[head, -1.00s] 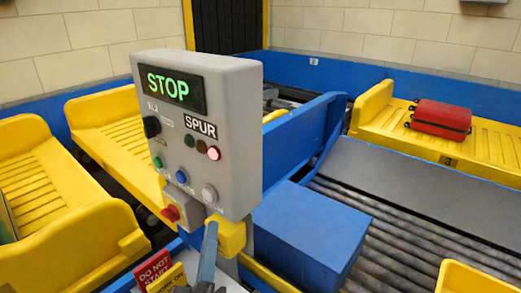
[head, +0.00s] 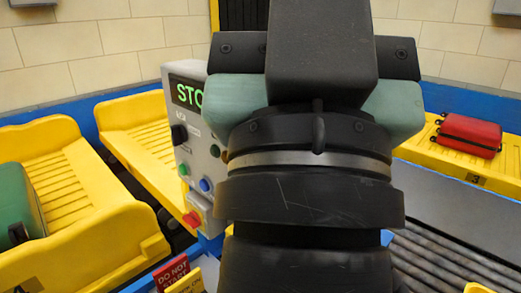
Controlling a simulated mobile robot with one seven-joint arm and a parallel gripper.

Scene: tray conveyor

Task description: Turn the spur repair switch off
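A grey control box (head: 196,150) stands left of centre, its right part hidden behind my arm. Its display (head: 187,93) shows green letters, cut off after "STO". A black rotary knob (head: 179,135), a green button (head: 184,170) and a blue button (head: 205,185) show on its face. A red knob (head: 191,219) sticks out below. No label naming the repair switch is readable, so I cannot tell which control it is. My gripper (head: 320,50) is seen from behind, in front of the box's right side. Its fingertips and any contact are hidden.
A red sign (head: 170,273) reading "DO NOT START" stands below the box. Yellow trays (head: 75,165) lie at left, one with a green case (head: 22,205). A red suitcase (head: 468,134) lies in a yellow tray at right. Rollers (head: 440,255) run at lower right.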

